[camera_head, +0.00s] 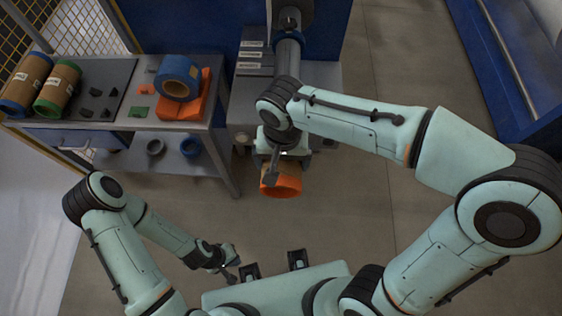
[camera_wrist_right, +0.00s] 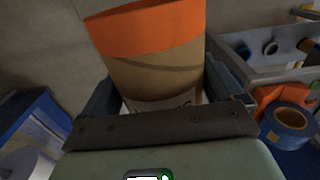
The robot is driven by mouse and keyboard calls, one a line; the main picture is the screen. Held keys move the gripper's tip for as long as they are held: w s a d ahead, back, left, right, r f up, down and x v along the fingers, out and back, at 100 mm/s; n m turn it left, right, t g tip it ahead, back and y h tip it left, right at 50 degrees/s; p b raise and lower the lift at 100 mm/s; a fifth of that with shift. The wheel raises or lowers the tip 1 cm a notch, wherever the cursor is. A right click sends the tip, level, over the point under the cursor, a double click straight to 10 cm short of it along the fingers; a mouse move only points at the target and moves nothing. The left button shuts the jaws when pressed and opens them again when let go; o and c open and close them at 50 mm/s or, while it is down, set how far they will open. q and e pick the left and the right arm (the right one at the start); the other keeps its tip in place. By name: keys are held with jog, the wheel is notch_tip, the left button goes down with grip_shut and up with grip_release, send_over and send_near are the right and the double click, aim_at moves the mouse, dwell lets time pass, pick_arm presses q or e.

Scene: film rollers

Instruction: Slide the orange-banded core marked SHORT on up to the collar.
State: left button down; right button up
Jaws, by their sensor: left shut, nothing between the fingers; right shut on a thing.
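The orange-banded core (camera_head: 282,187) is brown cardboard with an orange end band, and it hangs over open floor in front of the machine. My right gripper (camera_head: 281,160) is shut on it. In the right wrist view the core (camera_wrist_right: 150,65) sits between the two fingers, orange end away from the palm; a white label is mostly hidden by the gripper. A grey shaft (camera_head: 289,55) sticks out from the machine, with a dark collar-like part (camera_head: 290,20) at its far end. My right wrist hides the shaft's near end. My left gripper (camera_head: 230,271) is shut and empty, low near my base.
A side table (camera_head: 135,115) at left holds a blue-banded core (camera_head: 24,84), a green-banded core (camera_head: 57,88) and a blue roll (camera_head: 177,77) on an orange stand (camera_head: 195,100). Rings (camera_head: 190,147) lie on its lower shelf. The floor (camera_head: 370,220) at centre is clear.

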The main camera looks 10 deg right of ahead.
jog(key=w, duration=0.2)
jog(key=w+d+p, duration=0.1)
jog(key=w, duration=0.1)
jog(key=shift+r, duration=0.1)
pick_arm(q)
jog(key=shift+w+r+p, duration=0.2)
jog(key=shift+w+r, duration=0.25)
jog(key=shift+r, duration=0.2)
jog(key=shift+w+r+p, duration=0.15)
jog(key=shift+w+r, duration=0.3)
jog(key=shift+r, duration=0.15)
pick_arm(e)
jog(key=shift+w+d, duration=0.25)
jog(key=shift+w, duration=0.45)
pick_arm(q)
jog(key=shift+w+r+p, duration=0.65)
jog(key=shift+w+r, duration=0.05)
jog(key=shift+r, duration=0.15)
pick_arm(e)
jog(key=shift+w+d, duration=0.25)
jog(key=shift+w, duration=0.65)
jog(key=shift+w+d, duration=0.25)
jog(key=shift+w, duration=0.6)
jog(key=shift+s, duration=0.1)
pick_arm(q)
jog(key=shift+r, duration=0.15)
